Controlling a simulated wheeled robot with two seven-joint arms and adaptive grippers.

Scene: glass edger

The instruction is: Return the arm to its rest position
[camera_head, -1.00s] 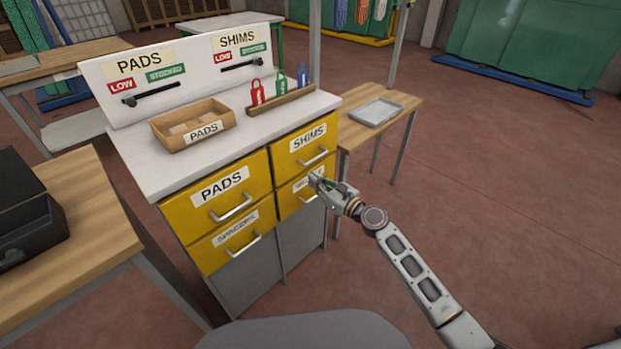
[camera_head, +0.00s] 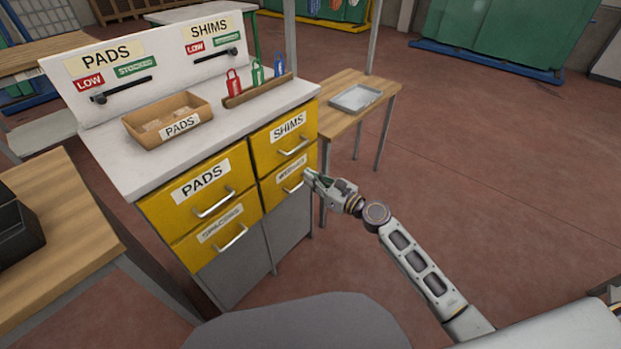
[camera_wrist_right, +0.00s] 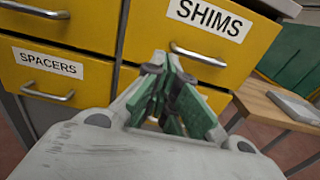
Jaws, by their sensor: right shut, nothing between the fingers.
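My right gripper (camera_head: 309,178) is shut and empty. In the head view it shows just right of the lower right drawer, over that drawer's right edge and handle end. In the right wrist view its green-padded fingers (camera_wrist_right: 168,88) meet in front of the yellow drawers, below the SHIMS drawer (camera_wrist_right: 205,25). I cannot tell whether the fingertips touch the drawer front. My right arm reaches in from the lower right of the head view. My left gripper is not in view.
The drawer cabinet (camera_head: 240,285) has its drawers closed. A cardboard PADS bin (camera_head: 147,128) and several coloured tags stand on top. A wooden side table (camera_head: 343,112) with a grey tray (camera_head: 356,98) stands behind my right gripper. The floor (camera_head: 490,190) to the right is open.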

